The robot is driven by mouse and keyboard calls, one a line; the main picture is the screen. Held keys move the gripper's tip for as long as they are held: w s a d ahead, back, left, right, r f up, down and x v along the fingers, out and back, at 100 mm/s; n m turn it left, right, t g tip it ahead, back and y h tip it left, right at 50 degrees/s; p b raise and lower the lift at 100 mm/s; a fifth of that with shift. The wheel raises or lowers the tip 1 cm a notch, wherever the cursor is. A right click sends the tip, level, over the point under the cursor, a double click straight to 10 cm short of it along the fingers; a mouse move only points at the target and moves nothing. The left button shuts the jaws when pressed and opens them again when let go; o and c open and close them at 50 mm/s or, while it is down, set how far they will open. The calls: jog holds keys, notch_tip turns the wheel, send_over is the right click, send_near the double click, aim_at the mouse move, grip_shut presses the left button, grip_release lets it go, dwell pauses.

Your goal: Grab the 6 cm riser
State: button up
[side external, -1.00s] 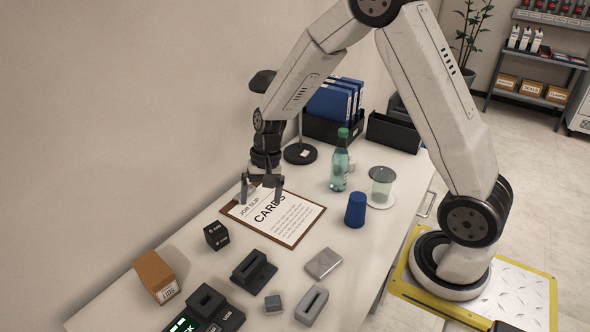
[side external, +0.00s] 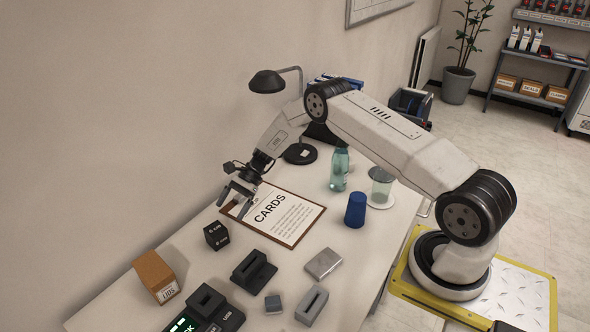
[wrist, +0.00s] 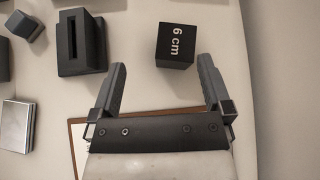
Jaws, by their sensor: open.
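The 6 cm riser is a black cube (side external: 216,236) with white lettering, standing on the table left of the middle in the side view. In the wrist view the riser (wrist: 175,45) shows its "6 cm" label, ahead of the fingers and a little right of the midline between them. My gripper (side external: 235,201) is open and empty, tilted, above the clipboard's left end and short of the riser. In the wrist view both fingers of my gripper (wrist: 163,85) are spread apart, with nothing between them.
A dark slotted block (side external: 253,271) stands right of the riser and a cardboard box (side external: 156,275) to its left. A clipboard (side external: 274,216) with a "CARDS" sheet lies behind. A silver block (side external: 323,263), a blue cup (side external: 355,210) and a bottle (side external: 340,170) stand further right.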

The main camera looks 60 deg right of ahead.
aim_at(219, 226)
jog(key=shift+w+d+f+m+t+y, duration=0.3)
jog(key=shift+f+m+y, duration=0.15)
jog(key=shift+f, duration=0.2)
jog(key=shift+w+d+f+m+t+y, duration=0.2)
jog(key=shift+d+f+m+t+y, duration=0.1)
jog(key=shift+f+m+y, duration=0.25)
jog(key=shift+w+d+f+m+t+y, duration=0.2)
jog(key=shift+w+d+f+m+y, duration=0.15)
jog(key=shift+f, duration=0.4)
jog(key=shift+s+a, duration=0.1)
jog(key=shift+x, duration=3.9)
jog(key=shift+s, duration=0.15)
grip_shut()
